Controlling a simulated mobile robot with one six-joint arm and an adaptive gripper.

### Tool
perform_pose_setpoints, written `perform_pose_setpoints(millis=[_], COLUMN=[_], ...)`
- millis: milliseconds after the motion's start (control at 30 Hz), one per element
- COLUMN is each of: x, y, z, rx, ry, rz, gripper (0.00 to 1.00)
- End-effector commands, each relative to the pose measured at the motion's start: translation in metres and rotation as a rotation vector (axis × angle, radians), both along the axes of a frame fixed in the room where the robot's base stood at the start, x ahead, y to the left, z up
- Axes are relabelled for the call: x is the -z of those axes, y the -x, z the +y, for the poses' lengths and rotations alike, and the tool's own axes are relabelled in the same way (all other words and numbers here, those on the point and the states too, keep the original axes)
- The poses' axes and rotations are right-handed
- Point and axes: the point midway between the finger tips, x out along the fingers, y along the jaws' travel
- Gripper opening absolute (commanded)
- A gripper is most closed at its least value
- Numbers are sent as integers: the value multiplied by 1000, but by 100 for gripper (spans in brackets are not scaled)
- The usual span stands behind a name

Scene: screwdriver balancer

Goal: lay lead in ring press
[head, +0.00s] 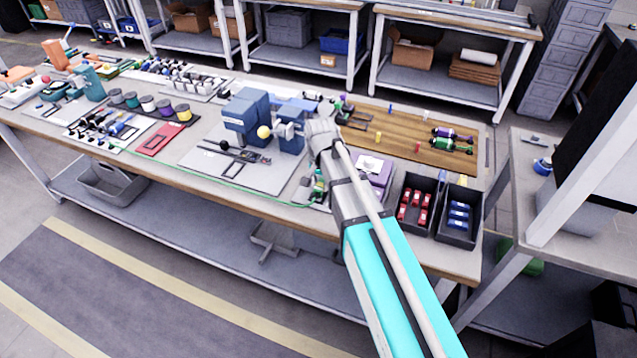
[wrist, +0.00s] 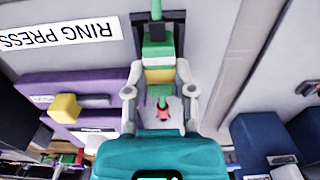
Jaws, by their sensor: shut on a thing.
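My gripper (wrist: 160,72) shows in the wrist view, its grey fingers on both sides of a banded green, white and yellow piece. I take it as shut on the lead (wrist: 162,96), whose green length and small red end show between the fingers. A dark upright part stands in line beyond the piece, and I cannot tell exactly where piece and press meet. The grey board below carries an upside-down RING PRESS label (wrist: 58,36).
A purple fixture (wrist: 66,93) with a yellow knob is close on the left in the wrist view. Blue blocks (wrist: 262,138) stand on the right. In the head view, bins of red parts (head: 416,188) and blue parts (head: 465,200) stand right of my arm.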

Motion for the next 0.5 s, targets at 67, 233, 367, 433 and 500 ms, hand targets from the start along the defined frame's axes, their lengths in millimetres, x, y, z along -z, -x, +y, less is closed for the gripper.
perform_pose_setpoints(millis=[67,233,367,433,500], x=[2,4,6,7,8], y=[0,0,0,0,0], z=[0,0,0,0,0], rx=[0,0,0,0,0], ry=[0,0,0,0,0], rz=[0,0,0,0,0], gripper=[0,0,0,0,0])
